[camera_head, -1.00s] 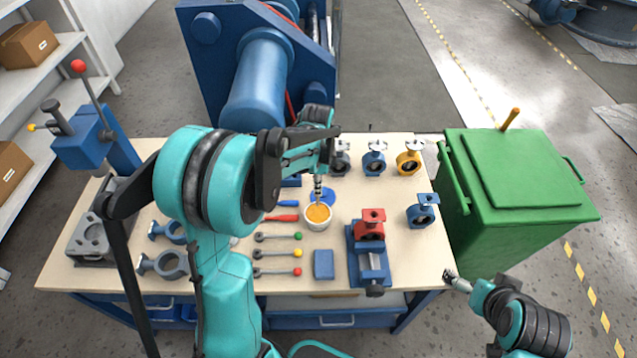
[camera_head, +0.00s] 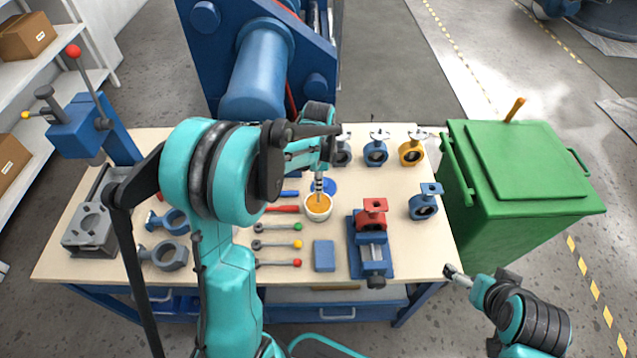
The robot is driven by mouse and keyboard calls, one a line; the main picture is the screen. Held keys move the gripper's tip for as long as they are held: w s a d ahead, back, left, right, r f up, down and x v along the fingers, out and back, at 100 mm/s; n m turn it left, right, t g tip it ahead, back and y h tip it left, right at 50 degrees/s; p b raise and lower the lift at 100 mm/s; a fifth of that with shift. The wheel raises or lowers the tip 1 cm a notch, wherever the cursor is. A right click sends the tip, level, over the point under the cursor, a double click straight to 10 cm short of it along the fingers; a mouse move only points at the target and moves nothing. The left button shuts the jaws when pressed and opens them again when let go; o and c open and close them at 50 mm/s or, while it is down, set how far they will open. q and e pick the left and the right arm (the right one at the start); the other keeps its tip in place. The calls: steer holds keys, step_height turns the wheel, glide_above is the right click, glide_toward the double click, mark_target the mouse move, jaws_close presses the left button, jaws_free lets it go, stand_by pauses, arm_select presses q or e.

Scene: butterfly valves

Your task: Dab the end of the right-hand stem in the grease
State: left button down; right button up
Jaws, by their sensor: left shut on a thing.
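A small white cup of orange grease (camera_head: 318,207) stands near the middle of the table. My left gripper (camera_head: 319,178) points down over it, shut on a thin stem (camera_head: 319,194). The stem's lower end is at the grease, but I cannot tell whether it touches. My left wrist and arm hide much of the stem and the table's left middle. My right gripper (camera_head: 453,272) is off the table's front right corner, away from the cup; its jaws are too small to read.
A blue lid (camera_head: 323,186) lies behind the cup. Levers with coloured knobs (camera_head: 278,245) and a blue block (camera_head: 324,255) lie in front. A red valve body sits in a blue vise (camera_head: 371,258). Several valves stand behind right. A green bin (camera_head: 525,180) stands right.

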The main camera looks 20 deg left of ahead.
arm_select(q)
steer(key=shift+f+b, duration=0.5)
steer(key=shift+f, duration=0.05)
stand_by(1.4)
steer(key=shift+r, duration=0.1)
steer(key=shift+r+p, duration=2.6)
steer(key=shift+r, duration=0.85)
steer(key=shift+f, duration=0.1)
